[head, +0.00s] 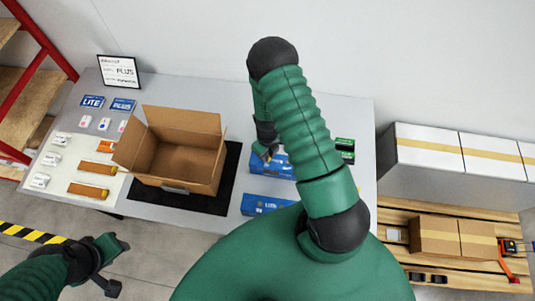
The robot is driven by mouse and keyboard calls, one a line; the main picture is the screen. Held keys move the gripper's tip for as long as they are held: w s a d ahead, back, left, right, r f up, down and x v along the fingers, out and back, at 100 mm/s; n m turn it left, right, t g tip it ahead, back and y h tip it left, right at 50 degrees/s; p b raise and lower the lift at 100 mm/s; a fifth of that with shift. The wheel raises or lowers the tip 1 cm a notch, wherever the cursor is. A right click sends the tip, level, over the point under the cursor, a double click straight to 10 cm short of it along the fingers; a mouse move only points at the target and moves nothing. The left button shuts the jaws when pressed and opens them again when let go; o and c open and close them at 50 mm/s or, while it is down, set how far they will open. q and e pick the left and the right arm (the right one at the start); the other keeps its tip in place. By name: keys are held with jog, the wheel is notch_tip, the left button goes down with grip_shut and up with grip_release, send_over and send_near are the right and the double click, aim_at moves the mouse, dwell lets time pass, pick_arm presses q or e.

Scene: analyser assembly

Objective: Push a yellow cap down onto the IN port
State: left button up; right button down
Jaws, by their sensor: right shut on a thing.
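The IN port is not visible, and my right arm covers much of the unit. A second blue unit (262,204) lies nearer on the table, partly hidden by my arm. My left gripper (117,266) is open and empty, in front of the table at lower left.
An open cardboard box (178,151) stands on a black mat (228,178) on the grey table (218,91). At left are blue LITE and PLUS cards (92,102), white packets and orange-brown parts (88,191). A green box (345,149) lies right of my arm.

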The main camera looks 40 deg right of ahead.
jog(key=shift+f, duration=0.3)
dwell(0.5)
jog(key=c, duration=1.3)
grip_release()
notch_tip(320, 180, up, 7)
jog(key=p, duration=0.5)
jog(key=shift+r, duration=0.1)
